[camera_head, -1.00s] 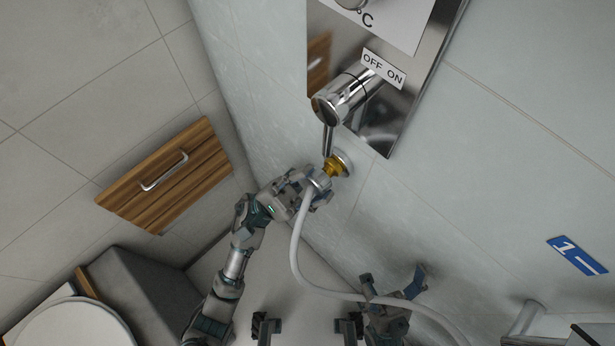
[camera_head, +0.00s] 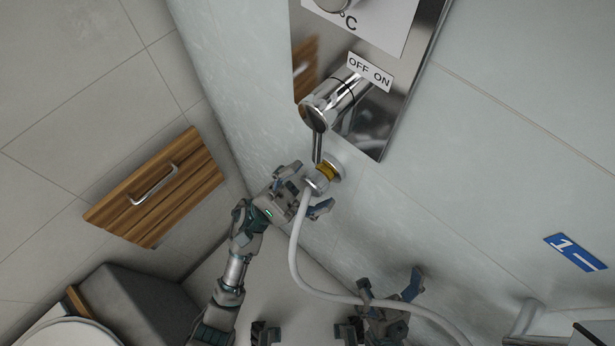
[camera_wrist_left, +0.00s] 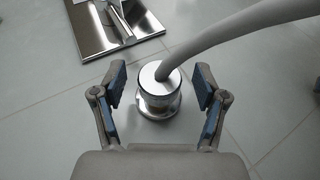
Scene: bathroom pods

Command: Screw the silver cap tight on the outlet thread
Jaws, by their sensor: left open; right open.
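The silver cap (camera_head: 317,181) sits at the end of the white hose (camera_head: 295,240), against the brass outlet thread (camera_head: 327,172) on the wall. A little brass shows between the cap and the round wall flange (camera_head: 338,164). My left gripper (camera_head: 309,188) is open around the cap. My right gripper (camera_head: 396,286) is open and empty at the lower middle, near the hose.
A chrome lever tap (camera_head: 335,100) on a steel panel (camera_head: 384,128) is just above the outlet. A wooden drawer front (camera_head: 155,190) is at the left. A blue sign (camera_head: 575,253) is on the wall at the right. The hose hangs down past my right gripper.

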